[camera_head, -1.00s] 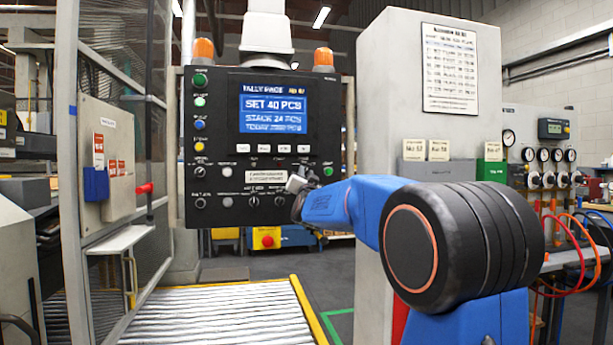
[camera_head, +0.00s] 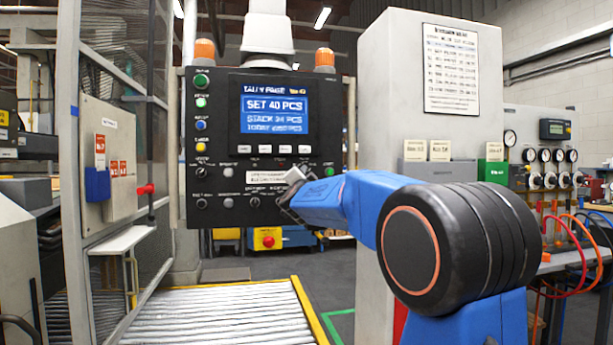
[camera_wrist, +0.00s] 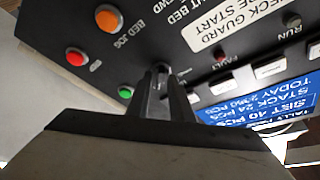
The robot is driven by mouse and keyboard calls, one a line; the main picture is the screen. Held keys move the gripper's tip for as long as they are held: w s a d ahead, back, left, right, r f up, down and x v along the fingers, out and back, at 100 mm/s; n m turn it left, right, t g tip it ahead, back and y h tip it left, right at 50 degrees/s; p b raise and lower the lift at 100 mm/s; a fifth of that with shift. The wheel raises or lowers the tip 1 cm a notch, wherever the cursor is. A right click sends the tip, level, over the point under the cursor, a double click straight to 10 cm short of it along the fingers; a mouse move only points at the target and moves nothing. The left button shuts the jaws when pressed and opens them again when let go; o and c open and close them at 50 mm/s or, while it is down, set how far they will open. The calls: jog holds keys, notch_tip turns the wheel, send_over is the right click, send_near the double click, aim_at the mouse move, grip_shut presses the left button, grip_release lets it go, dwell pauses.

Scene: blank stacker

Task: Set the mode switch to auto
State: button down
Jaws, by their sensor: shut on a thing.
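The black control panel (camera_head: 217,150) hangs upright, with its lit blue screen (camera_head: 274,107) and rows of buttons and knobs. My gripper (camera_head: 297,177) is at the panel's lower right, below the screen. In the wrist view the panel looks nearly upside down, and my gripper's narrow dark fingers (camera_wrist: 165,82) are shut on a small switch knob (camera_wrist: 162,70) there. The fingers hide most of this knob, and its position markings cannot be read. A green button (camera_wrist: 125,92) is beside the fingers, and a white guard label (camera_wrist: 225,22) is near.
An orange button (camera_wrist: 109,18) and a red one (camera_wrist: 76,57) are close to the fingers. Other knobs (camera_head: 254,202) line the panel's bottom. A grey cabinet (camera_head: 397,90) stands to the right and a roller bed (camera_head: 225,312) lies below.

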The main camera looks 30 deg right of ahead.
jog(key=c, duration=1.9)
grip_release()
jog(key=shift+o, duration=0.2)
jog(key=v, duration=1.7)
jog(key=shift+s+f, duration=0.15)
jog(key=shift+s, duration=0.05)
jog(key=shift+a, duration=0.1)
